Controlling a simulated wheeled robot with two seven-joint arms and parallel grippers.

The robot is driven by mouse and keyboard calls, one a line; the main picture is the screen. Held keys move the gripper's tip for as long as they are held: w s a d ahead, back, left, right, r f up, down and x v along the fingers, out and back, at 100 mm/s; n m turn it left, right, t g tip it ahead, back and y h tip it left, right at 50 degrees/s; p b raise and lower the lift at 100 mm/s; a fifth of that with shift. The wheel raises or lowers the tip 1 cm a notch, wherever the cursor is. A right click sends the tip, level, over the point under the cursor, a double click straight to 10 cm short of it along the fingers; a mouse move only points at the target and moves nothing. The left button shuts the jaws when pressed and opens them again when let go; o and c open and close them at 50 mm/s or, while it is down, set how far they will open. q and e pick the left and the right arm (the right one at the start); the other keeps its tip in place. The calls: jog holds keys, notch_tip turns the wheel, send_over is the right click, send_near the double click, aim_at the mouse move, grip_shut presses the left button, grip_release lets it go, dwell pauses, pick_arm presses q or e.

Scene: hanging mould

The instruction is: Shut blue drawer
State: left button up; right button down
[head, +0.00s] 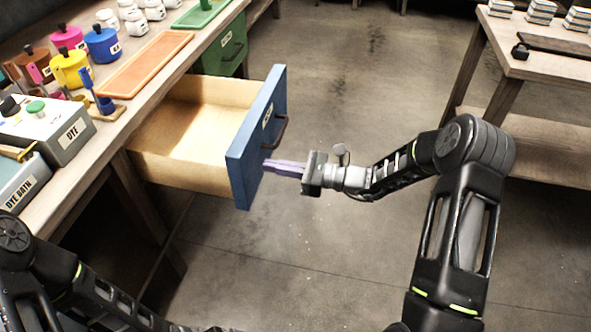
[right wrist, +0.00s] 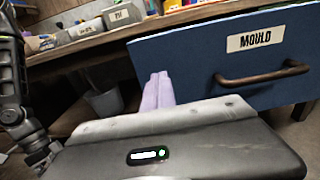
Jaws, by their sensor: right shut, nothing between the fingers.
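The blue drawer (head: 243,155) is pulled well out from under the workbench, its pale wooden inside empty. Its front, with a brown handle and a MOULD label, also shows in the right wrist view (right wrist: 190,65). My right gripper (head: 268,165) is shut and empty, its pale purple fingers pointing at the drawer front below the handle. In the right wrist view the fingers (right wrist: 157,92) overlap the front left of the handle (right wrist: 262,75); I cannot tell whether they touch it. My left arm shows at the lower left of the head view, but its gripper is out of view.
The workbench (head: 112,128) holds an orange tray (head: 148,64), several coloured pots and grey dye boxes (head: 62,133). A green drawer (head: 233,46) is beyond the blue one. A second table (head: 540,66) stands at the right. The floor between is clear.

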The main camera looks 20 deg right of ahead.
aim_at(249, 162)
pick_arm(q)
jog(key=shift+f, duration=0.1)
pick_arm(e)
jog(key=shift+x, duration=1.85)
